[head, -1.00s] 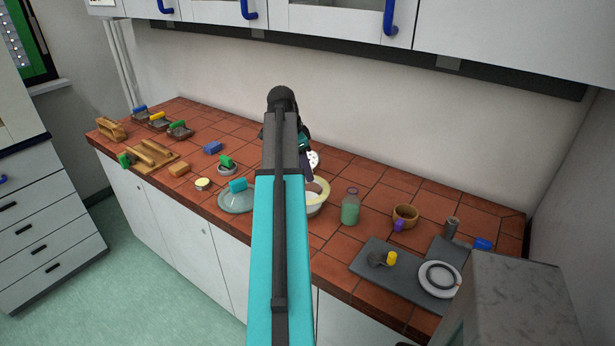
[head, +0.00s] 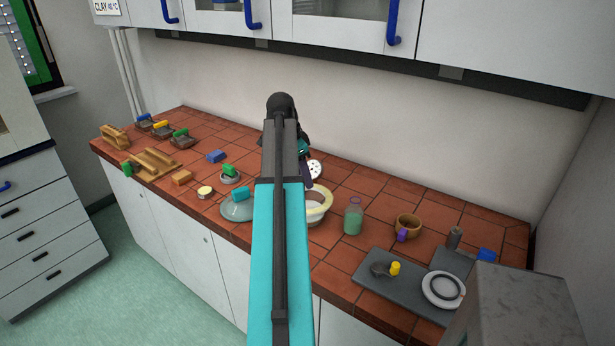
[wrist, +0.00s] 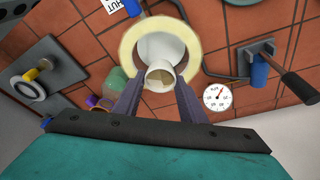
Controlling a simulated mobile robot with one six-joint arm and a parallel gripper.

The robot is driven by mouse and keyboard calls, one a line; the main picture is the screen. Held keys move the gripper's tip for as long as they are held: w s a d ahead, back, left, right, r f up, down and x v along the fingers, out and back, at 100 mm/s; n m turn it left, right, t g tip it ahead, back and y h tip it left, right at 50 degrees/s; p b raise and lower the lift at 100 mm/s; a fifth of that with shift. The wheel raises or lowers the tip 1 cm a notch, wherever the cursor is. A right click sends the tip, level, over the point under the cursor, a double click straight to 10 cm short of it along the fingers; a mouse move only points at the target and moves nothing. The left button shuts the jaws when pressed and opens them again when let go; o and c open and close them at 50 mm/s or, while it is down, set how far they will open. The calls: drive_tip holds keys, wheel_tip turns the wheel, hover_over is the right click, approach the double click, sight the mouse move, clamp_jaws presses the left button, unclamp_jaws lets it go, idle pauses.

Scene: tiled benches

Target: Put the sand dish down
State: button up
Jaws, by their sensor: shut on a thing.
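In the wrist view a small white dish (wrist: 161,77) with a tan patch inside, which I take to be the sand dish, sits between the fingertips of my gripper (wrist: 160,97). My gripper is shut on it. Behind it in that view is a white vessel with a wide cream ring rim (wrist: 130,45). The dish overlaps this vessel in the picture; I cannot tell the gap between them. In the head view the cream ring (head: 322,203) shows partly beside my arm. My arm hides the dish and most of my gripper there.
A green jar (head: 353,218) and a brown cup (head: 407,225) stand right of the ring. A round white dial (head: 315,168) is behind it. A glass lid (head: 234,211) is at left. Grey boards (head: 365,284) lie at right. Bare tiles (head: 375,195) show towards the wall.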

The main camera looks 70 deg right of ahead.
drive_tip(key=w+a+n+t+h+b, duration=0.15)
drive_tip(key=w+a+n, duration=0.55)
drive_tip(key=w+a, duration=0.7)
drive_tip(key=w+a+n+t+y, duration=0.15)
drive_tip(key=w+a+n, duration=0.55)
drive_tip(key=w+a, duration=0.8)
drive_tip(key=w+a+n, duration=0.3)
drive_tip(key=a+n, duration=0.1)
drive_tip(key=a, duration=0.8)
drive_tip(key=w+a+f+n+t+y+b, duration=0.1)
drive_tip(key=w+a+n, duration=0.3)
drive_tip(key=a, duration=0.8)
drive_tip(key=w+a+n+t+y+b, duration=0.1)
drive_tip(key=w+a+n, duration=0.2)
drive_tip(key=a, duration=0.9)
drive_tip(key=shift+w+f+n, duration=0.15)
drive_tip(key=shift+w+n, duration=0.1)
drive_tip(key=shift+n, duration=0.95)
drive_tip(key=shift+a, duration=0.1)
